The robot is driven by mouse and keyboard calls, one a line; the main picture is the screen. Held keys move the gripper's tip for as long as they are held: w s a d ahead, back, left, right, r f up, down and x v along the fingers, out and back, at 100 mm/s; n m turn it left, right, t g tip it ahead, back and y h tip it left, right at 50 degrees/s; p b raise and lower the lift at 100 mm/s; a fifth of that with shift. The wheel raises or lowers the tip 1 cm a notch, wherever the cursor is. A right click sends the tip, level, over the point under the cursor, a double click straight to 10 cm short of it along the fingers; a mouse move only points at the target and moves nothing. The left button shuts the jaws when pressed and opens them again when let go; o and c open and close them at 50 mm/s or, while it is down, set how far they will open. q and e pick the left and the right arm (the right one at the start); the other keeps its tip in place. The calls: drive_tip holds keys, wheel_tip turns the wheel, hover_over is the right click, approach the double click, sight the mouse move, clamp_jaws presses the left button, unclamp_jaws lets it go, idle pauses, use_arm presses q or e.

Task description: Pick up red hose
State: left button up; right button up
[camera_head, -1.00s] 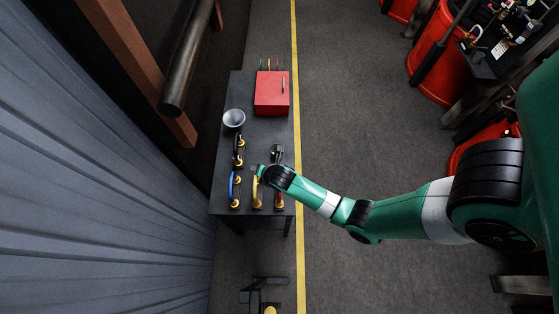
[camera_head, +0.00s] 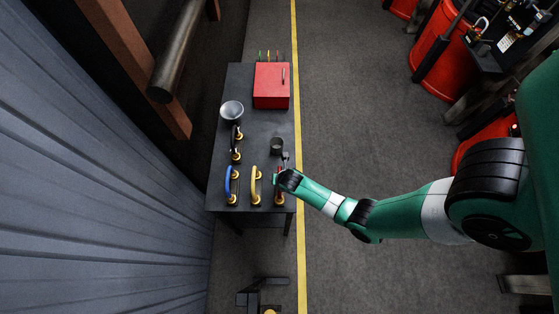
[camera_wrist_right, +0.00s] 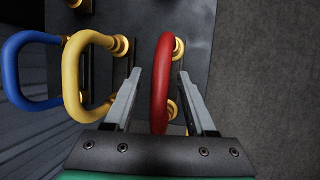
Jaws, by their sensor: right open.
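The red hose (camera_wrist_right: 162,82) is a curved tube with brass ends. In the right wrist view it stands between the two open fingers of my right gripper (camera_wrist_right: 160,95), with a gap to the left finger; I cannot tell whether the right finger touches it. In the head view the red hose (camera_head: 279,194) is a small strip at the table's right edge, partly hidden by my right arm. My right gripper (camera_head: 279,180) is over it there. My left gripper is not in view.
A yellow hose (camera_head: 255,184) and a blue hose (camera_head: 230,186) stand left of the red one on the dark table (camera_head: 250,140). A black hose (camera_head: 237,143), a grey bowl (camera_head: 232,111), a dark cup (camera_head: 277,145) and a red box (camera_head: 271,86) are farther back.

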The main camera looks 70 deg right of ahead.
drive_tip(key=shift+w+d+f, duration=0.15)
drive_tip(key=shift+f, duration=0.4)
drive_tip(key=shift+r, duration=0.15)
clamp_jaws()
idle(0.8)
